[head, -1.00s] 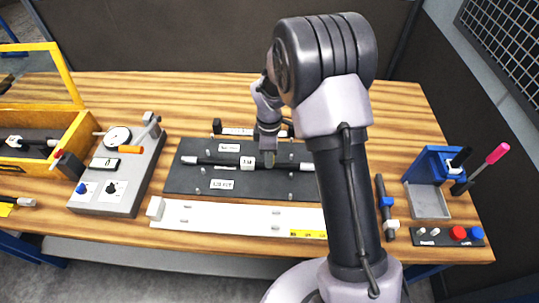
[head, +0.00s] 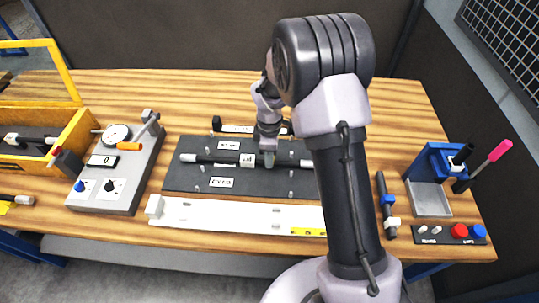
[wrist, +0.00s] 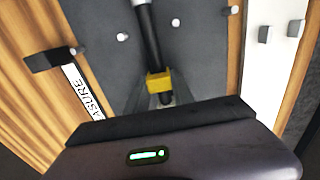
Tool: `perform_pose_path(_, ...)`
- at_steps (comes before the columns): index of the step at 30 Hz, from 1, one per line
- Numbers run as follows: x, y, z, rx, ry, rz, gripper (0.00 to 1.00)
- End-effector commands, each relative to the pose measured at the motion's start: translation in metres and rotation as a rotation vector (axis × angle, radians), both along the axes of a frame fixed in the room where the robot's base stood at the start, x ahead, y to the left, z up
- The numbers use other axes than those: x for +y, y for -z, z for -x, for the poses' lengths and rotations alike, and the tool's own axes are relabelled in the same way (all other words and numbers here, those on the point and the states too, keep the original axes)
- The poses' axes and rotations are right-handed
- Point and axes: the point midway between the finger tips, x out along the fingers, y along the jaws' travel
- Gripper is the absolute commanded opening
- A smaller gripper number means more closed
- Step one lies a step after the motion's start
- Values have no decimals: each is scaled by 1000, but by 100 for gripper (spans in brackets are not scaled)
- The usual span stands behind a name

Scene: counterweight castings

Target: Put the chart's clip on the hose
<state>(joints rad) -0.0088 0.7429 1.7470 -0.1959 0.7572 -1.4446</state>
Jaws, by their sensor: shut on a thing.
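A black hose (head: 212,160) with pale ends lies across the dark grey board (head: 180,181), and a white block with a dark mark (head: 247,160) sits on it. My gripper (head: 268,160) is down at the hose, just right of that block. In the wrist view a yellow clip (wrist: 159,82) is at the hose (wrist: 149,40) between the fingertips, and my gripper (wrist: 162,97) is shut on it. The clip appears to lie across the hose; whether it is fully seated cannot be told.
A dark bar with a blue clip (head: 387,200) and a white clip (head: 391,222) lies right of my arm. Small pegs stand on the board. A white rail (head: 230,214) lies in front, a gauge unit (head: 117,172) left, a blue stand (head: 432,175) right.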

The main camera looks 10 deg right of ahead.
Motion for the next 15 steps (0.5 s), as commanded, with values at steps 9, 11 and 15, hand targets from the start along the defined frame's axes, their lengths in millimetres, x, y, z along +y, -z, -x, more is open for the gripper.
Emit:
perform_pose_path(9, 0, 5, 0, 0, 0, 0, 6)
perform_pose_path(11, 0, 6, 0, 0, 0, 0, 6)
perform_pose_path(15, 0, 8, 0, 0, 0, 0, 6)
